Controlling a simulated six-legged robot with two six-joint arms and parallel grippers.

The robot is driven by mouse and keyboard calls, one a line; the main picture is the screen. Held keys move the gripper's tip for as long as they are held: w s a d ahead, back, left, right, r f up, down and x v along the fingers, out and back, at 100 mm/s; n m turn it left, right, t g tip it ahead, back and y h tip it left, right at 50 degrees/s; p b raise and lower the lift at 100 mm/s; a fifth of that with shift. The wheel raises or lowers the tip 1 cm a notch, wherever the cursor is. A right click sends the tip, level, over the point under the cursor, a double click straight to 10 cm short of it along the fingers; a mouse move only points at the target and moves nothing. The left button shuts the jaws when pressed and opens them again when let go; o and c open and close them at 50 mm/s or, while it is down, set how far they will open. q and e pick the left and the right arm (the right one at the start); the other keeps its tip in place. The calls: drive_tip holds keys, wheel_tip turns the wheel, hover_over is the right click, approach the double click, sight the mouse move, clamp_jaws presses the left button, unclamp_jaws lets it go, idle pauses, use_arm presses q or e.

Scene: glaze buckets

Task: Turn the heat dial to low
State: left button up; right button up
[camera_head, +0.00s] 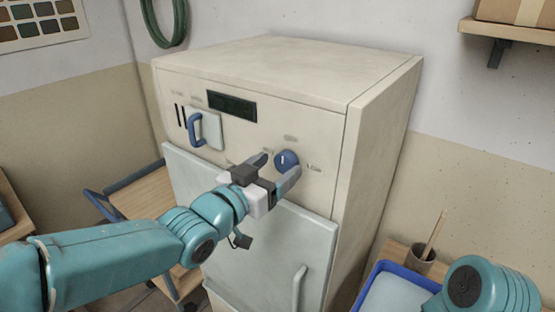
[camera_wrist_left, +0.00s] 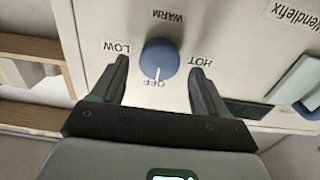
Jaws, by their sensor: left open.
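The heat dial (camera_head: 286,159) is a round blue knob with a white mark, on the front panel of the cream kiln-like cabinet (camera_head: 300,75). In the left wrist view the dial (camera_wrist_left: 160,57) has its mark toward the OFF label (camera_wrist_left: 153,83). The labels LOW (camera_wrist_left: 116,47), WARM (camera_wrist_left: 169,15) and HOT (camera_wrist_left: 201,62) stand around it, upside down in that view. My left gripper (camera_head: 276,167) is open, its fingers on either side of the dial with a gap at each side in the left wrist view. My right gripper is not in view.
A blue handle (camera_head: 195,130) and a dark display (camera_head: 232,106) are left of the dial. A pale door with a handle (camera_head: 299,287) is below. A wooden trolley (camera_head: 140,195) stands left, a blue tray (camera_head: 375,280) and a cup (camera_head: 421,258) lower right.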

use_arm(q)
drive_tip(key=shift+w+d, duration=0.5)
drive_tip(key=shift+w, duration=0.05)
drive_tip(key=c, duration=1)
drive_tip(key=shift+c, duration=0.2)
